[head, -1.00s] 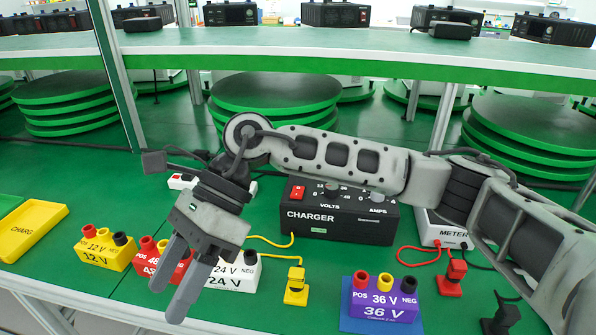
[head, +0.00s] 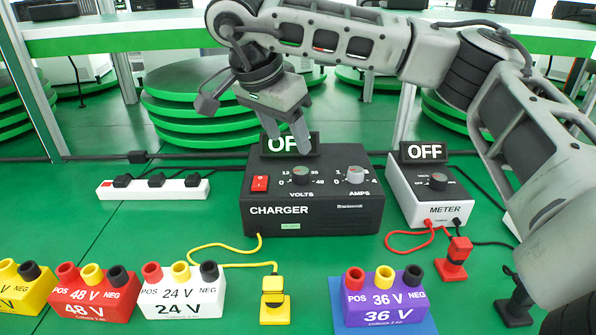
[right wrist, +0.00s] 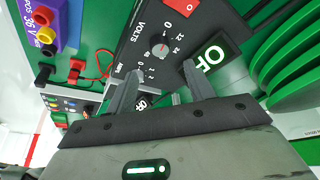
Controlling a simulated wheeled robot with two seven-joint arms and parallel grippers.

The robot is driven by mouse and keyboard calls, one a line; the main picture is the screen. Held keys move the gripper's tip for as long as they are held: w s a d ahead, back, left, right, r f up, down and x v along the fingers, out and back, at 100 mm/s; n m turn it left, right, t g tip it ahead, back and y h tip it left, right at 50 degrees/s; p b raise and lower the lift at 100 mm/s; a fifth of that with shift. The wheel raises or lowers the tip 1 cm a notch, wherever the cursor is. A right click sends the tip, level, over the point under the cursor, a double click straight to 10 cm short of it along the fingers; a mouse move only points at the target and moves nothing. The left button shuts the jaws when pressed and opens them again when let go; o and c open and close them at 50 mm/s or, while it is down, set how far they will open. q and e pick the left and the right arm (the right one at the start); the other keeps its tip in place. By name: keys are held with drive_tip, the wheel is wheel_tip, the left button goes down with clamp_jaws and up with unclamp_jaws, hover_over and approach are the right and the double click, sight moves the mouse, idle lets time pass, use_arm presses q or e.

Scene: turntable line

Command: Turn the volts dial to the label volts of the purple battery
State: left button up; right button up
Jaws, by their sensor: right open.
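The black charger (head: 350,215) stands on the green table with its VOLTS dial (head: 301,176), a grey knob ringed by numbers from 0 to 48. I cannot clearly read where the knob points. My right gripper (head: 287,140) is open and empty, pointing down above and behind the dial, in front of the charger's OFF display (head: 273,145). In the right wrist view the VOLTS dial (right wrist: 160,51) shows beyond and between the spread fingertips (right wrist: 160,68), apart from them. The purple battery (head: 412,300) is labelled 36 V and sits on a blue mat (head: 347,326). My left gripper is not in view.
The AMPS dial (head: 355,175) and red switch (head: 260,183) flank the VOLTS dial. The meter (head: 427,195), also showing OFF, stands right of the charger. White, red and yellow batteries stand front left. A yellow plug (head: 275,300) and red plug (head: 455,258) trail cables.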

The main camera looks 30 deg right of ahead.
sight(301, 171)
drive_tip(key=x, duration=0.8)
drive_tip(key=shift+f+b, duration=0.15)
drive_tip(key=shift+b, duration=0.2)
drive_tip(key=c, duration=1)
